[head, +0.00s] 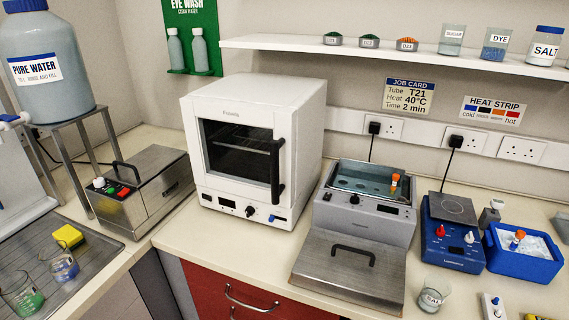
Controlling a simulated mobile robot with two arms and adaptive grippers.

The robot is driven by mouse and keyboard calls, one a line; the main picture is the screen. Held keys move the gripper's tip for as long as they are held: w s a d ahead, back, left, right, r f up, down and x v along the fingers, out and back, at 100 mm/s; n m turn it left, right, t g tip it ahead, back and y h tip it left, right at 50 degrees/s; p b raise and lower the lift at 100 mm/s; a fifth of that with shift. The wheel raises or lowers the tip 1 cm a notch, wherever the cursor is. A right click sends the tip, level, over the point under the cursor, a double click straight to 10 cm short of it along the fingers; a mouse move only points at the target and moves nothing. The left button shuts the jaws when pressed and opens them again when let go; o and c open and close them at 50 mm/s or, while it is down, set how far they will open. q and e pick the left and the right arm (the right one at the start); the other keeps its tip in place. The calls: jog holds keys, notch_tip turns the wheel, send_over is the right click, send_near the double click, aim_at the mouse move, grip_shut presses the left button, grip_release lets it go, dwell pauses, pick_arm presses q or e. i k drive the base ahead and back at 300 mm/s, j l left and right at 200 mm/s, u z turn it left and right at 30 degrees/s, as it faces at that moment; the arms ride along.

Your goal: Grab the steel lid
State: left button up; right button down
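A flat steel lid (325,270) with a black bar handle (353,253) lies in front of the open grey water bath (365,213), close to the counter's front edge. The handle faces up and nothing covers it. The bath shows bluish water and a rack plate with holes, with an orange-capped tube (395,183) at its right side. A second steel unit (140,193) at the left has a closed steel top with its own black handle (127,171). Neither of my grippers is in view.
A white oven (250,140) stands left of the bath. A blue hot-plate unit (452,235) and blue ice tray (522,255) stand right. A salt beaker (432,295) stands near the lid's right side. A shelf (400,53) runs above.

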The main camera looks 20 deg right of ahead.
aim_at(371, 275)
jog(key=z, duration=1.3)
